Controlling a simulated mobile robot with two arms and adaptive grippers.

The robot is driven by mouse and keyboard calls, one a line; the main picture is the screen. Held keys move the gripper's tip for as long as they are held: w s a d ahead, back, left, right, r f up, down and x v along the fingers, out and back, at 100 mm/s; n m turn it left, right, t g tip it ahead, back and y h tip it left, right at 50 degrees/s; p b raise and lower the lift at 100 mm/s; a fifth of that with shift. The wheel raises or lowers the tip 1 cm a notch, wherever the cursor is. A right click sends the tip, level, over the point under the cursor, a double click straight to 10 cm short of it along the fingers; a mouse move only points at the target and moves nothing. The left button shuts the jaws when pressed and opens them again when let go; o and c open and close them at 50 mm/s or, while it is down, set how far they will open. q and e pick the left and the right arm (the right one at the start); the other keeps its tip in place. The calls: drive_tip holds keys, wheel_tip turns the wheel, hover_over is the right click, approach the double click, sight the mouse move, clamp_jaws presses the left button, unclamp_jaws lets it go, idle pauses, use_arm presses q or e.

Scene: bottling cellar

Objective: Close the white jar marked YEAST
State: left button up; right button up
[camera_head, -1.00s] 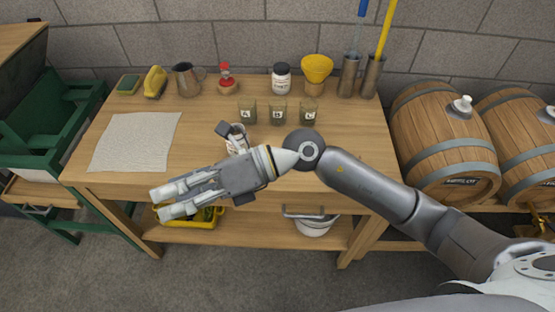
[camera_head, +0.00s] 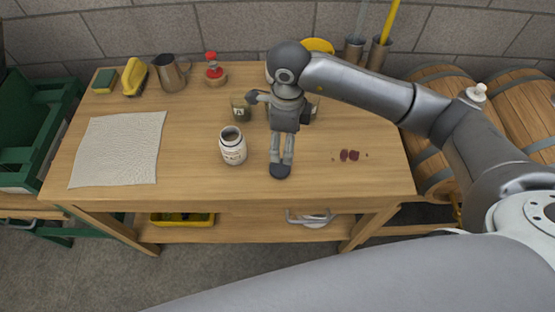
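The white jar (camera_head: 233,150) stands upright on the wooden table, left of my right gripper. Its mouth is open with no lid on it, and its label is too small to read surely. My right gripper (camera_head: 281,163) points down toward the table's front edge, right of the jar and apart from it. A dark round piece that looks like a lid (camera_head: 279,171) is at its fingertips. I cannot tell whether the fingers grip it or only meet it. My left gripper is out of view.
A pale cloth (camera_head: 118,148) lies on the left. Small dark red bits (camera_head: 349,155) lie on the right. A sponge, brush (camera_head: 136,80), metal jug (camera_head: 171,72) and red-topped item (camera_head: 213,70) stand behind. A glass jar (camera_head: 240,108) stands behind the white jar; my arm hides others.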

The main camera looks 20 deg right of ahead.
drive_tip(key=p, duration=0.1)
hover_over(284, 167)
wheel_tip(284, 167, down, 5)
drive_tip(key=shift+r, duration=0.1)
drive_tip(key=shift+f, duration=0.4)
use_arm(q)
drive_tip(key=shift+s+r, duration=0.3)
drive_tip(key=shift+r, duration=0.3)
